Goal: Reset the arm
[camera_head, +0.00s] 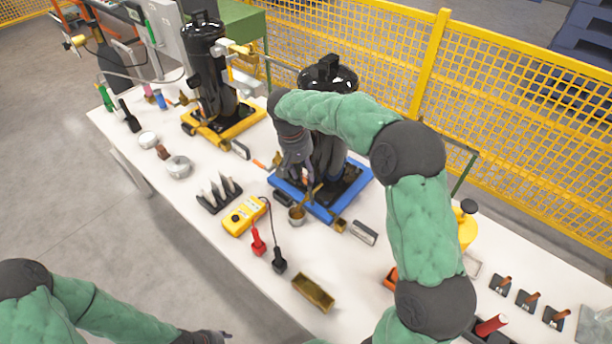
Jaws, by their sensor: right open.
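My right arm reaches in from the lower right and bends over the table. My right gripper (299,175) points down, open, in front of the black compressor (327,76) on the blue pallet (358,186). I cannot tell whether its fingers touch anything there. The arm hides part of this compressor. A small brass-coloured cup (296,215) is at the pallet's near edge, below the gripper. My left gripper (222,335) is at the bottom edge, off the table's near side; its fingers are too small and cut off to judge.
Another black compressor (205,65) stands on a yellow pallet (240,122) at the left. A yellow meter (244,215) with red and black probes, a brass tray (314,292) and a dark rack (219,196) lie in front. Yellow fencing (500,90) stands behind the white table.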

